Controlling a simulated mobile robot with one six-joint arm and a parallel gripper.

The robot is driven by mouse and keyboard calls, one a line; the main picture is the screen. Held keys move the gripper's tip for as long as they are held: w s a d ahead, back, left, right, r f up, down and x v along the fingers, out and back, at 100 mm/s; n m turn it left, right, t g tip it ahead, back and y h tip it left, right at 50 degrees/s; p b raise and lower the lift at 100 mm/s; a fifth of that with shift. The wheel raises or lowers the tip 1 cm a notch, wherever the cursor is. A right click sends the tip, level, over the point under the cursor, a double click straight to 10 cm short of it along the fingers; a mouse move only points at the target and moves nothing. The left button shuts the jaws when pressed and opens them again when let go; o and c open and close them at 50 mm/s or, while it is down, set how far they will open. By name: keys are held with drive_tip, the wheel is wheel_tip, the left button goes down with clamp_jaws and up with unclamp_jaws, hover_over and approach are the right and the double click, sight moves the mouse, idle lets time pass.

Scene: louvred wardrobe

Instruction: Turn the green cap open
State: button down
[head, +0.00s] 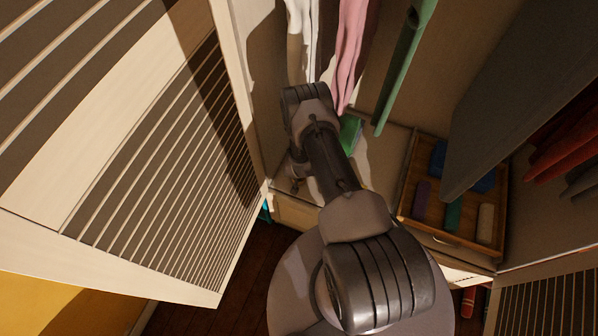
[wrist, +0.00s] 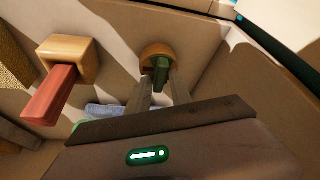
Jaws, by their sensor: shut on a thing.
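The green cap (wrist: 161,70) shows in the wrist view, sticking out from a round wooden base (wrist: 157,50) on the pale wardrobe surface. My gripper (wrist: 161,83) has its two fingers on either side of the green cap and is shut on it. The fingers hide part of the cap's sides. In the head view my arm covers this place, and I cannot make out the cap or the fingertips there.
A red bar (wrist: 52,95) sticks out of a square wooden block (wrist: 68,57) left of the cap. A louvred door (head: 165,165) stands open at left. Clothes hang above, including a pink one (head: 350,45). A wooden tray (head: 408,190) with rolled cloths lies at right.

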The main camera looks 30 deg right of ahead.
drive_tip(key=shift+s+f, duration=0.1)
drive_tip(key=shift+s, duration=0.1)
drive_tip(key=c, duration=1.2)
unclamp_jaws()
drive_tip(key=shift+w, duration=0.1)
drive_tip(key=shift+r, duration=0.2)
drive_tip(key=p+v, duration=0.5)
drive_tip(key=v, duration=1.2)
drive_tip(key=shift+p, duration=0.35)
